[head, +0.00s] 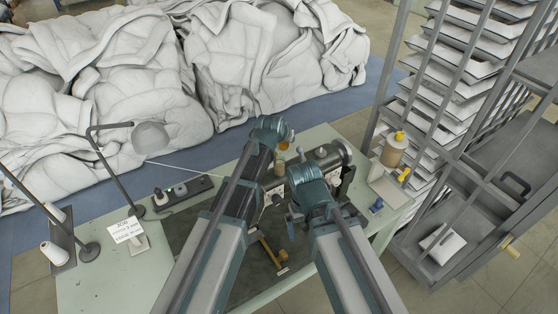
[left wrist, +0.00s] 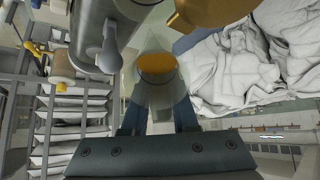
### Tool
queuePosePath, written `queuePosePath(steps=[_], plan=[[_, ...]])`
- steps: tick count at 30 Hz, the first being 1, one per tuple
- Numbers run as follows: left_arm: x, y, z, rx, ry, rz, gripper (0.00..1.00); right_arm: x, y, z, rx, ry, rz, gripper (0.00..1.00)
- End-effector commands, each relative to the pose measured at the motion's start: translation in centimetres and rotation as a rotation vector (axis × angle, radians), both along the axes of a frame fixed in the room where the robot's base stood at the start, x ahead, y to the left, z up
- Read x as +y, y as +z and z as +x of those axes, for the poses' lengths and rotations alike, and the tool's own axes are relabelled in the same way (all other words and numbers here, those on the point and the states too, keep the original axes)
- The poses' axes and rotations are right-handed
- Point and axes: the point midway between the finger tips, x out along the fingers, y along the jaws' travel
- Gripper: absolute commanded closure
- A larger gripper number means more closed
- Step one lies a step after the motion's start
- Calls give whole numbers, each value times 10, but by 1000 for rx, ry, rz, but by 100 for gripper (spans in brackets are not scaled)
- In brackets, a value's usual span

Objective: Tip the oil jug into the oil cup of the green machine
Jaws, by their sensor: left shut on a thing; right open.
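The oil jug (left wrist: 157,88) is a clear vessel with amber oil, between the fingers of my left gripper (left wrist: 158,118) in the left wrist view. My left gripper is shut on it; in the head view this gripper (head: 284,134) is above the machine's left end, and the jug is mostly hidden. The grey-green machine (head: 328,156) stands on the table, and it also shows in the left wrist view (left wrist: 105,28). A brass-coloured cup-like part (left wrist: 212,10) is close above the jug in that view. My right gripper (head: 296,214) is open and empty in front of the machine.
White duvet heaps (head: 95,85) lie behind. A tray rack (head: 455,90) stands at right.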

Motion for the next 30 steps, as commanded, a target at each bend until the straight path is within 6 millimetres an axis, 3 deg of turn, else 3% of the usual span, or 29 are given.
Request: queuePosePath(steps=[30], plan=[[-3, 5, -1, -59, -1, -19, 100, 0, -5, 0, 0, -1, 0, 0]])
